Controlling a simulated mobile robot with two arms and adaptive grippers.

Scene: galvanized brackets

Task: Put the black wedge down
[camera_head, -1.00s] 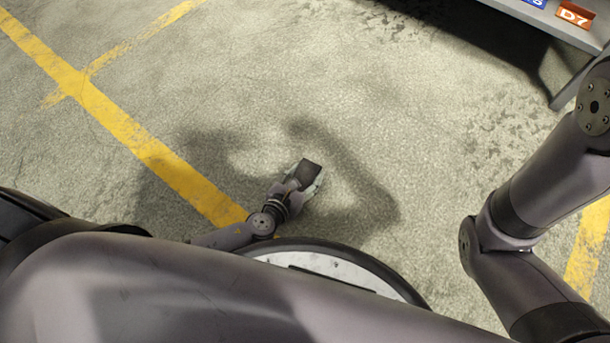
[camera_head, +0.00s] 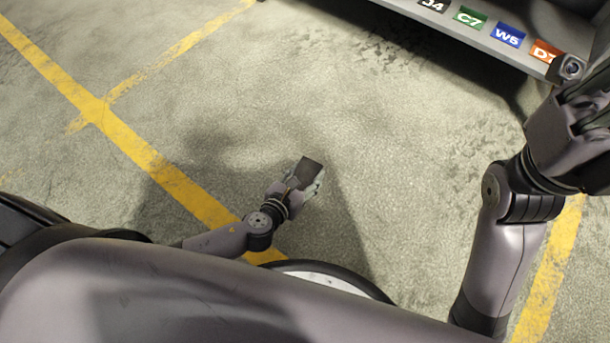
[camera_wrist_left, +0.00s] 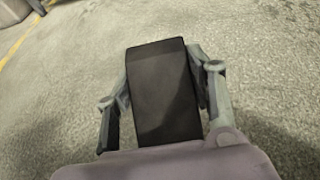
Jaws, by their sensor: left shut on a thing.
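The black wedge (camera_head: 306,171) is a dark block at the end of my left arm, low in the middle of the head view. My left gripper (camera_head: 302,186) is shut on it. In the left wrist view the wedge (camera_wrist_left: 162,92) stands between the two grey fingers of my left gripper (camera_wrist_left: 164,88), one on each side, and bare floor shows around it. I cannot tell its height above the floor. My right arm is at the right of the head view; its hand end is partly cut off at the frame edge and its fingers cannot be made out clearly.
A grey shelf or bench (camera_head: 462,32) at the top right carries coloured labels, among them a green C7 label (camera_head: 469,17) and a blue W5 label (camera_head: 508,36). Yellow lines (camera_head: 150,160) mark the concrete floor (camera_head: 400,150). The floor around the left gripper is clear.

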